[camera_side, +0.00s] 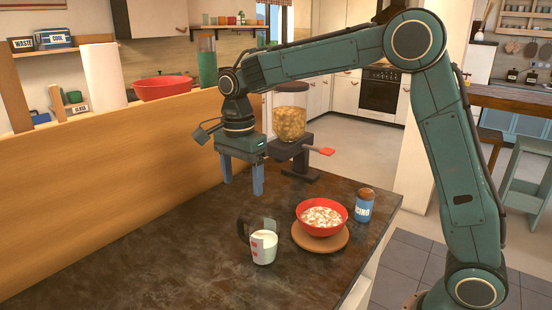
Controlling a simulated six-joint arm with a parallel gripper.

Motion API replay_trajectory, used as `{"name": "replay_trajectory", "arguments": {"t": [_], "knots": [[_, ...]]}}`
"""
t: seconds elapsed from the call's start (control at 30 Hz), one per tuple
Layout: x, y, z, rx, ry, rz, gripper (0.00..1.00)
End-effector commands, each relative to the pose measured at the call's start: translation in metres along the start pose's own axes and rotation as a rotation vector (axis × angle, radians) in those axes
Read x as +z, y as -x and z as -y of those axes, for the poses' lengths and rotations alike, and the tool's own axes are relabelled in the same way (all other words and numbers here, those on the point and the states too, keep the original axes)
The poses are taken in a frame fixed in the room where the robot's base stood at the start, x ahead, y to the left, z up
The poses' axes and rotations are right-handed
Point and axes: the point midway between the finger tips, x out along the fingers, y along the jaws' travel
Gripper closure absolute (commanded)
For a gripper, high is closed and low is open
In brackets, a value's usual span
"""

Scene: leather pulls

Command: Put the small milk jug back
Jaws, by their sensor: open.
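A small jug (264,249), pale with red marks on its side and a white top, stands upright on the dark countertop near the middle. A dark, see-through handle-like shape shows at its upper left; I cannot tell whether it is all part of the jug. My gripper (243,188) points down above and behind the jug, to its upper left in the picture. Its two blue-grey fingers are apart with nothing between them. It is clear of the jug.
A red bowl of cereal (322,205) sits on a round wooden board (335,246) right of the jug. A blue labelled jar (363,208) stands beside it. A cereal dispenser (291,120) stands behind my gripper. The countertop's left part (150,265) is clear, below a wooden panel (110,180).

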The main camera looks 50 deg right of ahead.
Motion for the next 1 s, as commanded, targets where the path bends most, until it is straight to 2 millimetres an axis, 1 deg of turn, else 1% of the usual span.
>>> {"name": "replay_trajectory", "arguments": {"t": [0.47, 0.63, 0.77, 0.87, 1.0], "knots": [[0.000, 0.000, 0.000, 0.000, 0.002, 0.000, 0.29], [-0.002, 0.006, -0.007, -0.013, 0.039, 0.001, 0.29], [-0.005, 0.018, -0.021, -0.042, 0.118, 0.001, 0.29], [-0.009, 0.029, -0.038, -0.072, 0.209, -0.002, 0.29], [-0.015, 0.045, -0.067, -0.124, 0.367, -0.014, 0.29]]}}
